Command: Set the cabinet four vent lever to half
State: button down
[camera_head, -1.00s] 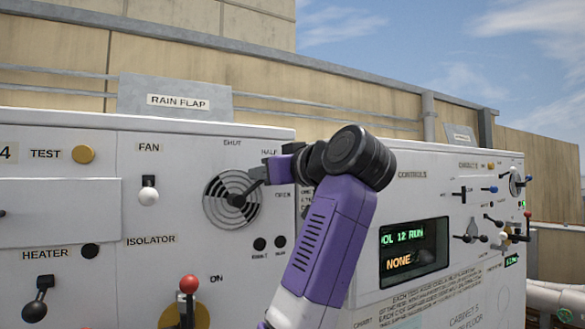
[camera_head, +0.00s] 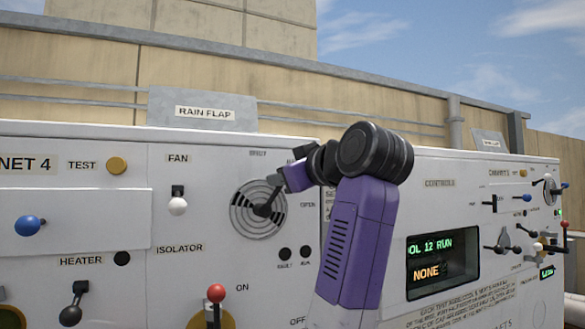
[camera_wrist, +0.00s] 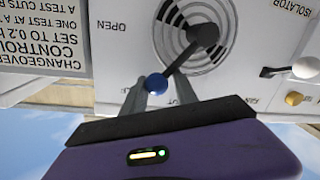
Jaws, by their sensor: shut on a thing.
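The vent lever (camera_head: 265,208) of cabinet four is a dark handle on a round slotted vent plate (camera_head: 243,222). It points up and to the right from its hub, between the SHUT label above and the OPEN label at the right. The HALF label is hidden behind my gripper (camera_head: 284,181). My gripper is shut on the lever's outer end. In the wrist view, a blue ball knob (camera_wrist: 156,84) at the lever's tip sits between my two fingers (camera_wrist: 160,92).
A fan switch (camera_head: 177,205), a red-knobbed isolator handle (camera_head: 216,294) and a heater lever (camera_head: 72,308) are on the same panel. A screen (camera_head: 443,265) reading NONE is on the controls panel to the right. A rain flap sign stands above.

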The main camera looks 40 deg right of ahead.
jog(key=c, duration=0.9)
grip_release()
jog(key=shift+w+f, duration=0.1)
jog(key=shift+f, duration=0.15)
jog(key=shift+r, duration=0.1)
jog(key=shift+s, duration=0.2)
jog(key=b+v, duration=0.2)
jog(key=v, duration=0.5)
jog(key=shift+s+a+r+b, duration=0.1)
jog(key=shift+s+r+b, duration=0.05)
jog(key=shift+s+b, duration=0.2)
